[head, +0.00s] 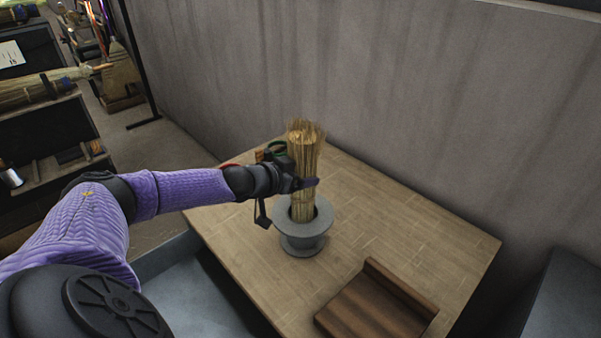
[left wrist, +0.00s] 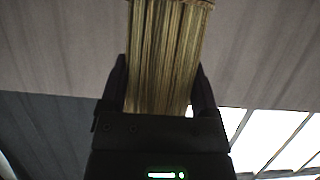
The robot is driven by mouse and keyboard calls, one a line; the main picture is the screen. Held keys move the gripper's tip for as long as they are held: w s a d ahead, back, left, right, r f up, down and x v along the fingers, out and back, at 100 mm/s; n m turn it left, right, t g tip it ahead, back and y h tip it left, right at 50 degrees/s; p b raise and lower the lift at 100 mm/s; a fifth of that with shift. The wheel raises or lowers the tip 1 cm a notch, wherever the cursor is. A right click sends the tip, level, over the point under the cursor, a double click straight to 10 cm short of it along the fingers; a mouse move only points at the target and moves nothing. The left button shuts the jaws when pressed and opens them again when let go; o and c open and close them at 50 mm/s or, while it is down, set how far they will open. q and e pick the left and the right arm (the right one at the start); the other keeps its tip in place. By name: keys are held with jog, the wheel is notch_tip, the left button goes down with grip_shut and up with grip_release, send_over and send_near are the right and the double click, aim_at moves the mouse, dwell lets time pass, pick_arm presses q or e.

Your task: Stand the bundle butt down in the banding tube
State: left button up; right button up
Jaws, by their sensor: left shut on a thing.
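The straw bundle (head: 304,160) stands upright, its lower end inside the mouth of the grey banding tube (head: 303,236) on the table. My left gripper (head: 309,183) is shut on the bundle a little above the tube's rim. In the left wrist view the bundle (left wrist: 165,60) runs up between the two fingers (left wrist: 160,85). The bundle's bottom end is hidden inside the tube, so I cannot tell whether it rests on the floor of it. My right gripper is not in view.
The wooden table (head: 410,222) has free room to the right of the tube. A dark brown wooden tray or board (head: 368,308) lies at the front right. A grey wall (head: 400,110) stands behind the table.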

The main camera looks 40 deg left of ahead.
pick_arm(q)
jog(key=o, duration=0.9)
jog(key=p+v, duration=0.9)
jog(key=v, duration=0.1)
dwell(0.4)
